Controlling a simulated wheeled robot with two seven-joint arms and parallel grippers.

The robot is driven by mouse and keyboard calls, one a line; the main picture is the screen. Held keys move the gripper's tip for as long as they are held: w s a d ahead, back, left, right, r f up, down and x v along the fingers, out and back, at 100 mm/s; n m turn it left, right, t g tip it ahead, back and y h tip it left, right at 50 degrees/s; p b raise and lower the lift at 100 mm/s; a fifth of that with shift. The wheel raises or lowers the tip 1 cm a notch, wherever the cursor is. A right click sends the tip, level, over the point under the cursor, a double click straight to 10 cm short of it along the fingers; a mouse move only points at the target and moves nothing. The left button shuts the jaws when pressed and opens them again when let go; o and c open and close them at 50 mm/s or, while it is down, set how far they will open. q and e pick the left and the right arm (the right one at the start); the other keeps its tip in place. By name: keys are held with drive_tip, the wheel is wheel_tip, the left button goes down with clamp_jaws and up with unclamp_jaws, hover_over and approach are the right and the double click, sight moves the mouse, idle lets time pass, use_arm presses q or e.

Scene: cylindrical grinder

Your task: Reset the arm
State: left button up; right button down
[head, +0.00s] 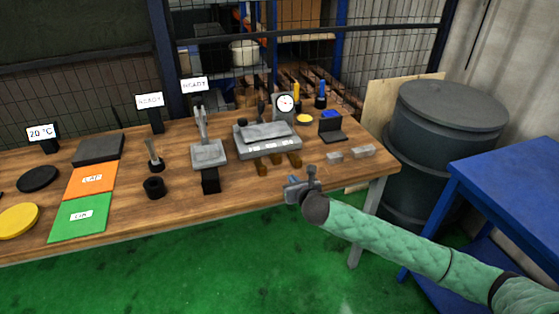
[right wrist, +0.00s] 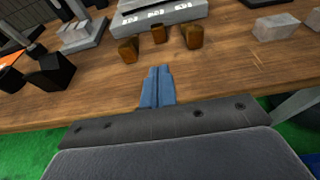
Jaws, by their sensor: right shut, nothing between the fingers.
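My right arm, in a green sleeve, comes in from the lower right in the head view. My right gripper (head: 301,184) is at the front edge of the wooden bench (head: 225,207), near its right part. In the right wrist view its two blue fingers (right wrist: 157,86) are together with nothing between them. They point towards several small brown blocks (right wrist: 193,36) in front of a grey fixture (right wrist: 160,14), with bare wood between. My left arm and gripper do not show in either view.
Two grey blocks (head: 362,151) lie to the right of the gripper on the bench. A dial gauge (head: 285,104), a dark cup (head: 153,187) and orange (head: 92,179) and green (head: 80,217) mats are also there. A blue table (head: 505,165) and dark drum (head: 445,125) stand at right.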

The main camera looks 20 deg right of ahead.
drive_tip(key=s+d+r+m+g+h, duration=0.1)
drive_tip(key=s+m+h, duration=0.1)
drive_tip(key=m, duration=0.8)
drive_tip(key=s+d+r+m+g+h, duration=0.1)
drive_tip(key=d+m+g+h, duration=0.1)
drive_tip(key=m, duration=0.9)
drive_tip(key=s+a+f+m+g+y, duration=0.1)
drive_tip(key=s+a+f+m+g, duration=0.2)
drive_tip(key=s+f, duration=0.4)
drive_tip(key=s+a+f+m+g+y, duration=0.2)
drive_tip(key=s+a+f+m, duration=0.3)
drive_tip(key=s, duration=1.5)
drive_tip(key=s+a+f+m+g+y, duration=0.1)
drive_tip(key=s+a+f+m+g, duration=0.3)
drive_tip(key=s+f, duration=0.6)
drive_tip(key=s+m+g, duration=0.1)
drive_tip(key=s, duration=0.3)
drive_tip(key=shift+s+a+f+y, duration=0.15)
drive_tip(key=shift+s+a+y, duration=0.1)
drive_tip(key=shift+y, duration=0.05)
